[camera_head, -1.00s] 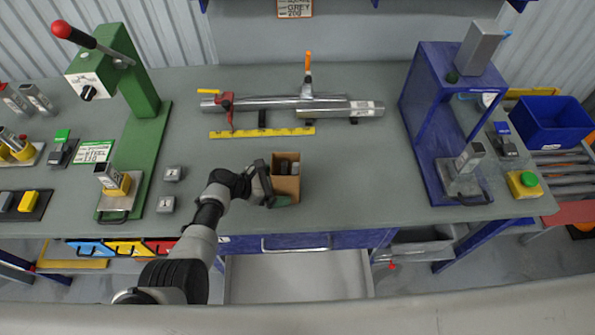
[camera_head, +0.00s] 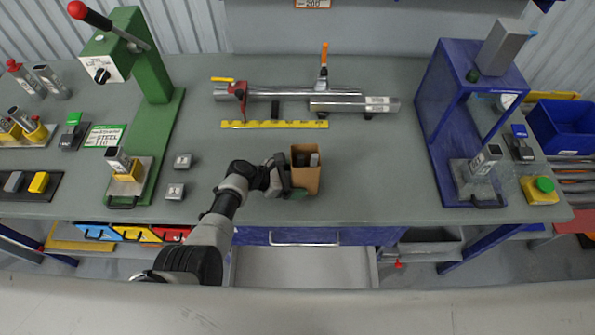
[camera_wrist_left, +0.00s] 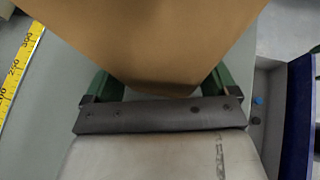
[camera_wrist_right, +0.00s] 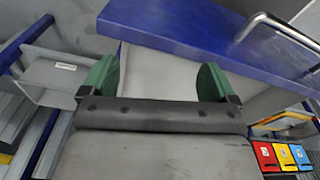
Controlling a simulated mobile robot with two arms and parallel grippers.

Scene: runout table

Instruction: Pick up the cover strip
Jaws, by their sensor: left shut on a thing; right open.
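I cannot tell for certain which thing is the cover strip. A silver bar with a pale label (camera_head: 352,104) lies at the table's back, in front of a longer silver bar (camera_head: 290,93) with a red clamp and an orange-handled clamp on it. My left gripper (camera_head: 285,180) is shut on an open brown cardboard box (camera_head: 306,181). Small grey and dark things show inside the box. In the left wrist view the box (camera_wrist_left: 150,40) fills the space between the green fingers. My right gripper (camera_wrist_right: 157,80) is open and empty near a blue drawer front; the head view does not show it.
A yellow ruler (camera_head: 274,124) lies before the bars. A green lever press (camera_head: 158,120) stands left, a blue frame (camera_head: 440,130) right. Two small grey blocks (camera_head: 183,161) lie left of my left arm. The table between the box and the blue frame is clear.

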